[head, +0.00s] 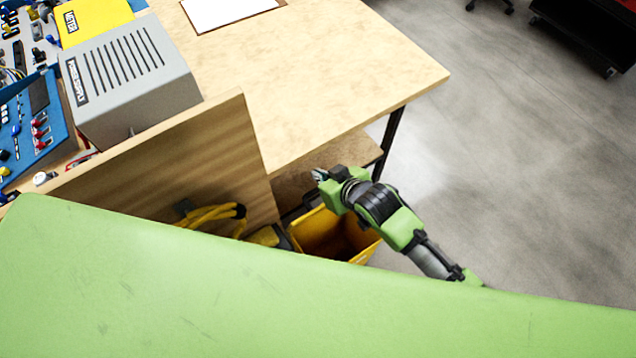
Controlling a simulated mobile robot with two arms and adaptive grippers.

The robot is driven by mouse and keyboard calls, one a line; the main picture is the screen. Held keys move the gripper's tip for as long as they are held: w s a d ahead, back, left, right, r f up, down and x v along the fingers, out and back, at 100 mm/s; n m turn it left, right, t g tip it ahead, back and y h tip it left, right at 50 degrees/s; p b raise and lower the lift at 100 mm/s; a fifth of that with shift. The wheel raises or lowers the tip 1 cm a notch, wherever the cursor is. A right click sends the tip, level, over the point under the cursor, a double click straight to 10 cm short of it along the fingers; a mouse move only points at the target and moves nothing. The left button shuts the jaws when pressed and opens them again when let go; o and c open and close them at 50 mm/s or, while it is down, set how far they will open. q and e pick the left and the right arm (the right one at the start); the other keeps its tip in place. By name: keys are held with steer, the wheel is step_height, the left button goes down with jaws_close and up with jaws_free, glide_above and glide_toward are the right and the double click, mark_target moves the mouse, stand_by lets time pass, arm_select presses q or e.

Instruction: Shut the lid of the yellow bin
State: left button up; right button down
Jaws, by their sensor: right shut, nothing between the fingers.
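The yellow bin (358,248) stands on the floor by the workbench, in the lower middle of the head view. Its top is open and I see into its brownish inside. I cannot clearly make out its lid; part of the bin is hidden behind my green body in front. My right gripper (318,175) is above the bin's far side, at the end of the green and black arm that reaches in from the right. It is shut and holds nothing. My left gripper is out of view.
The wooden workbench (330,70) lies behind the bin, with a lower shelf (345,155). A wooden panel (185,150) stands to the left. Yellow coiled hose or cable (215,213) is beside it. A grey box (130,85) sits on the bench. Grey floor at right is free.

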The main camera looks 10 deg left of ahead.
steer(key=f, duration=0.5)
steer(key=shift+w+a+f, duration=0.25)
steer(key=shift+w+a, duration=0.05)
steer(key=shift+f, duration=0.1)
steer(key=shift+s+d, duration=0.15)
